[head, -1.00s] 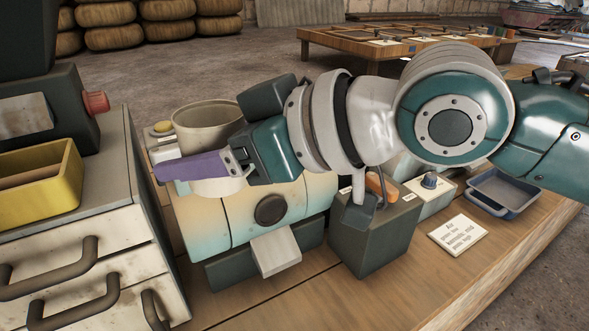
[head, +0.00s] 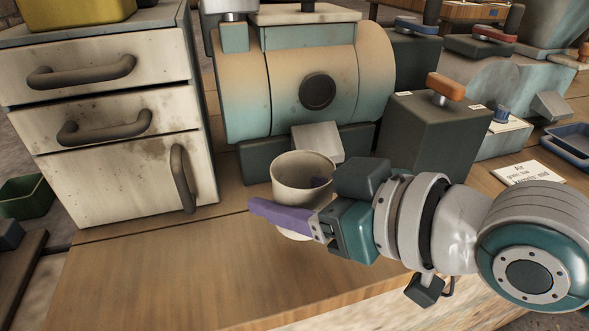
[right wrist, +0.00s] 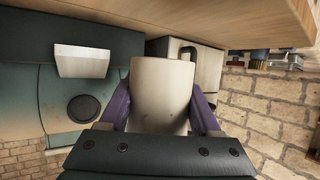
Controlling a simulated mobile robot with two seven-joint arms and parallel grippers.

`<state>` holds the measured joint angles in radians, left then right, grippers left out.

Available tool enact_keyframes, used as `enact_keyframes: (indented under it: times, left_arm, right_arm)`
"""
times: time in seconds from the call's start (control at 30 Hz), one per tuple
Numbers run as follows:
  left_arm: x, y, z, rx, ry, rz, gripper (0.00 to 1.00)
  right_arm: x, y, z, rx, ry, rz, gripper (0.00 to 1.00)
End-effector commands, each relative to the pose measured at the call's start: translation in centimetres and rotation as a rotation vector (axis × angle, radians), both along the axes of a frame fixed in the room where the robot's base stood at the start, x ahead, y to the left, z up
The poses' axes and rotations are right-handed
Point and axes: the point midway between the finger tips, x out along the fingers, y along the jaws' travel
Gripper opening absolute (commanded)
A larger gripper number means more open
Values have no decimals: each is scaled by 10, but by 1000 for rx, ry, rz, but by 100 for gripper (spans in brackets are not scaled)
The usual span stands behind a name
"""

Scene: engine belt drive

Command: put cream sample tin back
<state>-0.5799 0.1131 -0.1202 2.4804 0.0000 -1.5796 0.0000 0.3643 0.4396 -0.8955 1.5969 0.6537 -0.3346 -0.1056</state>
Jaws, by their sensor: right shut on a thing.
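The cream tin (head: 300,171) is an open-topped cylinder, held upright in front of the cream and teal drum-shaped machine (head: 285,90). My right gripper (head: 302,200) is shut on it, with purple fingers on either side. The tin also shows in the right wrist view (right wrist: 160,92) between the two fingers, with the machine's dark round knob (right wrist: 83,109) to its left. The near finger covers part of the tin's side in the head view. I cannot tell whether its base touches the bench. My left gripper is not in view.
A cabinet with dark handles (head: 110,140) stands at left. A dark box (head: 425,135) with an orange-topped knob (head: 446,87) stands right of the machine. A printed card (head: 528,173) and a blue tray (head: 570,143) lie farther right. The bench front (head: 170,270) is clear.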

Motion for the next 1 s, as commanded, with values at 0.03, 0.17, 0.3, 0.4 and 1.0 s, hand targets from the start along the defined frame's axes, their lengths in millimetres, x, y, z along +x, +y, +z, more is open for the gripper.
enact_keyframes:
  times: [0.03, 0.17, 0.3, 0.4, 1.0]
  left_arm:
    - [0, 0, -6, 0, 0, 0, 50]
    - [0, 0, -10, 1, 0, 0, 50]
    - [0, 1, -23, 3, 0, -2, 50]
    - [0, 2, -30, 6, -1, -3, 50]
    - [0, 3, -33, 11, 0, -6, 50]
  right_arm:
    - [0, 0, -10, 0, 0, 0, 1]
    - [0, 1, -18, 2, 0, 1, 1]
    - [0, 0, -42, -1, -1, 0, 1]
    - [0, 1, -55, 2, 0, 1, 1]
    - [0, 0, -61, 1, -1, 0, 80]
